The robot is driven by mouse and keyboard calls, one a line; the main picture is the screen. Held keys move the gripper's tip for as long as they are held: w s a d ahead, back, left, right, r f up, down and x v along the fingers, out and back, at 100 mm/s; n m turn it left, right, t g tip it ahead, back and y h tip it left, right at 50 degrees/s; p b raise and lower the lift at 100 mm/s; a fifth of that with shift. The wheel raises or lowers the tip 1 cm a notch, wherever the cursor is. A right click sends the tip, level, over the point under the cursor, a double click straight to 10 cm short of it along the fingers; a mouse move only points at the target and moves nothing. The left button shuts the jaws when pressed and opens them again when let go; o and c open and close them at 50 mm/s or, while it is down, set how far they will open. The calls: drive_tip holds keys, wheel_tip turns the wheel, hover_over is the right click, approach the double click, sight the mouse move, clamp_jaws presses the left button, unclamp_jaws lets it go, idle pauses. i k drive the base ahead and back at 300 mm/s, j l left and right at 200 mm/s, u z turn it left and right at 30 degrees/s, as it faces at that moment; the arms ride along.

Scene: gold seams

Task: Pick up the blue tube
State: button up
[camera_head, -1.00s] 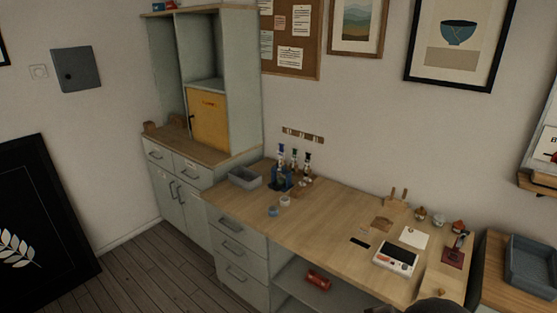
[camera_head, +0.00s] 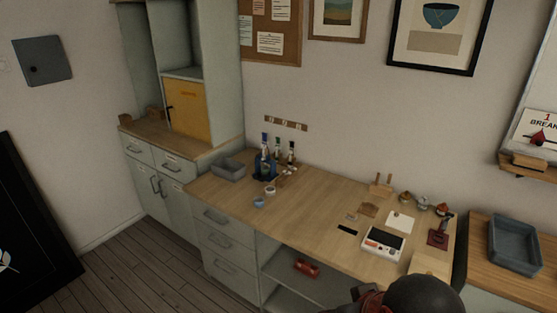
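A small rack (camera_head: 264,168) stands on the wooden workbench (camera_head: 310,205), toward its far left end. It holds several upright tubes with coloured caps. The tube with the blue cap (camera_head: 265,139) is at the left of the group and looks like the blue tube. Its lower part is hidden in the rack. A dark rounded part of my arm shows at the bottom right. My gripper's fingers cannot be made out in this view.
A grey tray (camera_head: 229,171) sits left of the rack, and small round pots (camera_head: 258,203) stand in front. A white device with a dark screen (camera_head: 383,243) and a wooden stand (camera_head: 381,185) are farther right. A blue-grey bin (camera_head: 515,246) is at the right edge. The middle bench is mostly clear.

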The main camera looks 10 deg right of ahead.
sight(265, 145)
drive_tip(key=i+j+z, duration=0.1)
drive_tip(key=z, duration=0.35)
drive_tip(key=i+j+z, duration=0.15)
drive_tip(key=z, duration=0.3)
drive_tip(key=i+j+z, duration=0.1)
drive_tip(key=z, duration=0.35)
drive_tip(key=i+j+z, duration=0.2)
drive_tip(key=j, duration=0.8)
drive_tip(key=i+j+z, duration=0.2)
drive_tip(key=j, duration=0.8)
drive_tip(key=j+z, duration=0.2)
drive_tip(key=j, duration=0.8)
